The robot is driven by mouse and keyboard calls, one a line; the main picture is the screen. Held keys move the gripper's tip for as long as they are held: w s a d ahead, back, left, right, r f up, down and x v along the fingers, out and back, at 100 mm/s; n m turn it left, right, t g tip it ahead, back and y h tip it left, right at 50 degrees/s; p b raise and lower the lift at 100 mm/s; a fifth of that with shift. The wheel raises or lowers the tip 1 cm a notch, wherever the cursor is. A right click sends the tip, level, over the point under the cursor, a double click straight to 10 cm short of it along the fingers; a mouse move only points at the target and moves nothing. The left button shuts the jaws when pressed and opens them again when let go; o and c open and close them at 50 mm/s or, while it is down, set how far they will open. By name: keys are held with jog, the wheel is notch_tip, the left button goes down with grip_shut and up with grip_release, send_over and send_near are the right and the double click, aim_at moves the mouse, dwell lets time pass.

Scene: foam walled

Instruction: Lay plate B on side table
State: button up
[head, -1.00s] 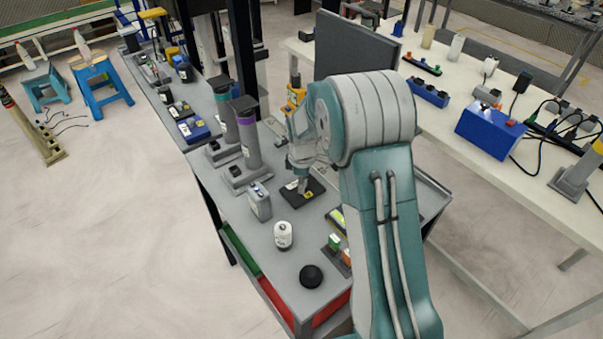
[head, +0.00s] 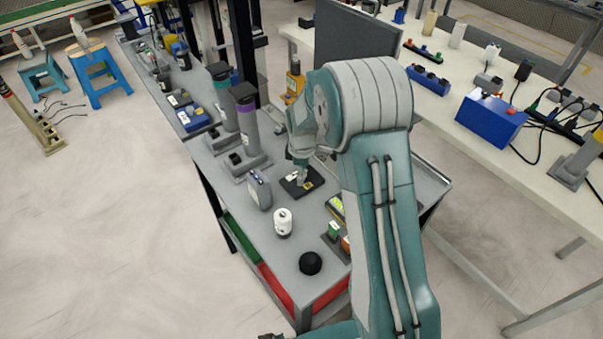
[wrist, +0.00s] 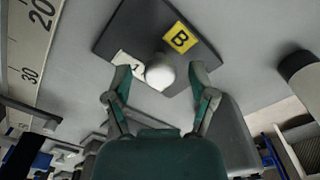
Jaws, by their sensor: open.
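Plate B (head: 291,187) is a dark, flat, square plate lying on the grey bench top, under my gripper in the head view. In the wrist view, plate B (wrist: 135,28) shows a yellow label with a B, a white label and a round white knob (wrist: 160,73). My gripper (wrist: 158,84) is open, with one finger on each side of the knob; I cannot tell whether they touch it. In the head view my gripper (head: 301,177) is small and partly hidden by my arm. Which surface is the side table is not clear.
On the grey bench (head: 268,238), a grey canister (head: 260,190), a white bottle (head: 283,222), a black dome (head: 310,263) and two tall columns stand near the plate. A white workbench (head: 470,140) with a blue box (head: 490,122) is at right. Open floor lies left.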

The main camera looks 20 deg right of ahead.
jog(key=s+r+m+t, duration=0.1)
jog(key=s+r+m, duration=0.15)
jog(key=r, duration=0.75)
jog(key=s+r+m, duration=0.1)
jog(key=s+r, duration=0.3)
jog(key=r, duration=0.6)
jog(key=s+r+m+t, duration=0.2)
jog(key=s+m, duration=0.3)
jog(key=s, duration=0.6)
jog(key=s+r+m+t, duration=0.2)
jog(key=s+m, duration=0.3)
jog(key=s, duration=0.6)
jog(key=shift+s+a+r+t, duration=0.15)
jog(key=shift+s+r+t, duration=0.2)
jog(key=shift+r, duration=0.55)
